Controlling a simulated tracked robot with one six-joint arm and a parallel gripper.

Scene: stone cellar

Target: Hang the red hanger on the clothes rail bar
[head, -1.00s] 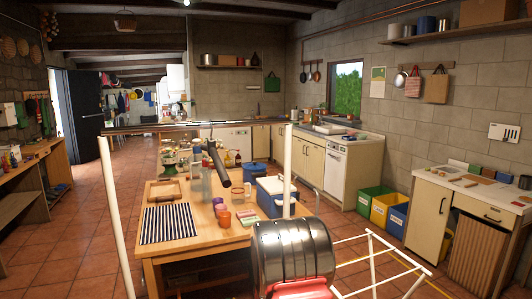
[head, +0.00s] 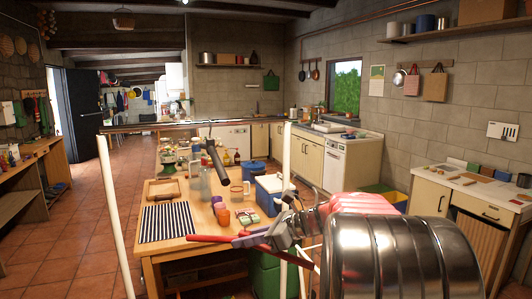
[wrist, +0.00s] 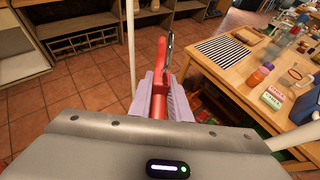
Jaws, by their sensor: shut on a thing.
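The clothes rail has two white posts and a thin dark bar (head: 190,126) across the top in the head view. My gripper (head: 250,240) is right of centre, well below the bar, and shut on the red hanger (head: 208,238). The hanger points left in the head view, in front of the table and between the posts. In the wrist view the lavender fingers (wrist: 166,98) clasp the red hanger (wrist: 160,68), seen nearly edge-on, with a metal hook (wrist: 170,44) at its far end. The hanger is apart from the bar. My wrist hides part of the rail's right side.
A wooden table (head: 180,246) with a striped mat (head: 167,222), cups and bottles stands behind the rail. A dark rod (head: 218,166) slants down near the bar's middle. A blue cooler (head: 272,195) stands behind the right post. Tiled floor (head: 70,255) is clear at left.

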